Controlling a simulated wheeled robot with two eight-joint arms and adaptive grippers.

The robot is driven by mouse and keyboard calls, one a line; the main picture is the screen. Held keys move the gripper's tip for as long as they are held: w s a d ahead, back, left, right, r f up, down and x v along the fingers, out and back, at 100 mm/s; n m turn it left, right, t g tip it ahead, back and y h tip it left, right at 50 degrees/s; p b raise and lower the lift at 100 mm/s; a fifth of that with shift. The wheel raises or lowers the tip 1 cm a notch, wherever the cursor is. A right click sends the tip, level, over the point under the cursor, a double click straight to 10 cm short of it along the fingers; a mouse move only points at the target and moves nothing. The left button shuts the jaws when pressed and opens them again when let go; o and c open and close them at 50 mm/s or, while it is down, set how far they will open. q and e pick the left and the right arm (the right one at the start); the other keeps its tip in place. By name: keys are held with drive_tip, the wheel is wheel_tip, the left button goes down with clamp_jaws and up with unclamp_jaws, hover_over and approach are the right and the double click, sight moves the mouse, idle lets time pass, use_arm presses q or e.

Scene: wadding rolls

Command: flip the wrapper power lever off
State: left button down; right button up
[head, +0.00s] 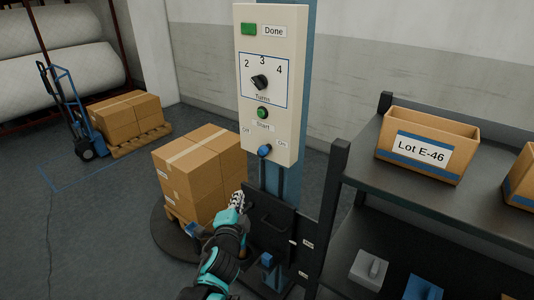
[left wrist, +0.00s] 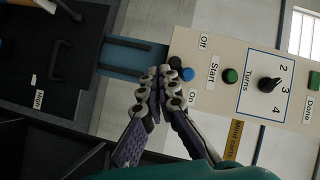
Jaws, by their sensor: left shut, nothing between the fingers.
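The power lever has a blue knob (head: 264,151) low on the cream control panel (head: 290,55), between the labels Off on the left and On on the right. It also shows in the left wrist view (left wrist: 187,74), beside a black round part; which way it tilts is hard to tell. My left gripper (head: 240,197) is shut and empty, below and to the left of the lever in the head view. In the left wrist view its closed fingertips (left wrist: 160,75) appear close beside the knob, but contact cannot be confirmed. My right gripper is out of view.
The panel carries a turns dial (head: 260,82), green start button (head: 263,113) and green done lamp (head: 249,29). Stacked cartons (head: 197,172) stand left of the blue column. A dark shelf (head: 350,160) with a Lot E-46 box (head: 428,145) stands right.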

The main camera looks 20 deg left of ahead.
sight(263, 152)
use_arm(q)
drive_tip(key=w+d+r+m+t+h+p, duration=0.1)
drive_tip(key=d+m+h, duration=0.5)
drive_tip(key=m, duration=0.7)
drive_tip(key=w+t+p, duration=0.1)
drive_tip(key=w+t, duration=0.1)
drive_tip(key=w, duration=0.1)
drive_tip(key=shift+d+r, duration=0.15)
drive_tip(key=shift+r, duration=0.05)
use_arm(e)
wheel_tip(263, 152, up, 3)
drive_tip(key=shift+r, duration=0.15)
use_arm(q)
drive_tip(key=shift+w, duration=0.15)
drive_tip(key=w+a+r+b, duration=0.1)
drive_tip(key=w+a+r, duration=0.1)
drive_tip(key=w, duration=0.9)
drive_tip(key=shift+r+b, duration=0.25)
drive_tip(key=shift+b, duration=0.15)
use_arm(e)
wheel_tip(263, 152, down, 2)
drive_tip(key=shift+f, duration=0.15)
